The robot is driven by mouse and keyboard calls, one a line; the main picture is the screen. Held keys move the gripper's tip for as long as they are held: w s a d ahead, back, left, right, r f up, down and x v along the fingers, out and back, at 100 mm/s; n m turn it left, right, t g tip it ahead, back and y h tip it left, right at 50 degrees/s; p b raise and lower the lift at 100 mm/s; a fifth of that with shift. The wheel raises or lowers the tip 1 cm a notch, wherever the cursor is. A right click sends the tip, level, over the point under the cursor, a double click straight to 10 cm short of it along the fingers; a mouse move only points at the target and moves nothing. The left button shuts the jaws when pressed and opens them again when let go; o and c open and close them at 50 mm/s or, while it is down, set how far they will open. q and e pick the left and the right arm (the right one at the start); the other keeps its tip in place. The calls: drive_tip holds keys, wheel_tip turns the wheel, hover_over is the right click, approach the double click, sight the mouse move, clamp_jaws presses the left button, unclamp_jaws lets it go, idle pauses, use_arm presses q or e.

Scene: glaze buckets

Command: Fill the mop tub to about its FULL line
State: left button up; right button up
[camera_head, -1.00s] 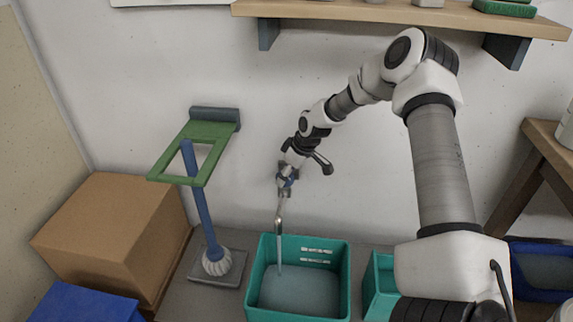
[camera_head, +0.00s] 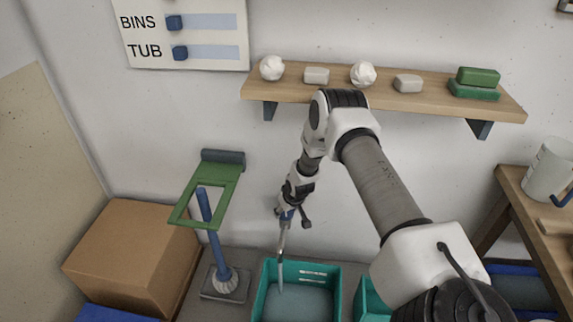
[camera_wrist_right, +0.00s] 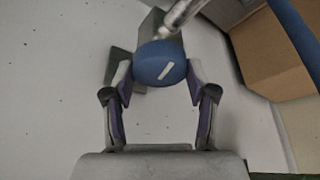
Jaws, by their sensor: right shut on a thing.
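The teal mop tub (camera_head: 335,297) stands on the floor at the bottom of the head view, its front cut off. Grey-blue water (camera_head: 298,302) lies in it, and white marks (camera_head: 313,272) show on its inner back wall above the water. A metal spout (camera_head: 283,236) with a thin stream below it points down into the tub. My right gripper (camera_head: 286,213) is at the tap on the wall. In the wrist view its fingers are shut on the round blue tap knob (camera_wrist_right: 160,64), which has a slanted white mark. The left gripper is not in view.
A mop (camera_head: 212,235) stands through a green wall frame (camera_head: 178,215) beside a cardboard box (camera_head: 130,250). A shelf (camera_head: 380,90) with balls, blocks and green sponges is above. A BINS/TUB sign (camera_head: 190,62) hangs upper left. A jug (camera_head: 549,168) stands on the right table.

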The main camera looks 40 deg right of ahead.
drive_tip(key=shift+s, duration=0.1)
drive_tip(key=o, duration=1.2)
drive_tip(key=shift+c, duration=0.2)
drive_tip(key=shift+r, duration=0.15)
drive_tip(key=shift+r, duration=0.2)
drive_tip(key=s+a, duration=0.3)
drive_tip(key=s, duration=0.9)
drive_tip(key=shift+r, duration=0.15)
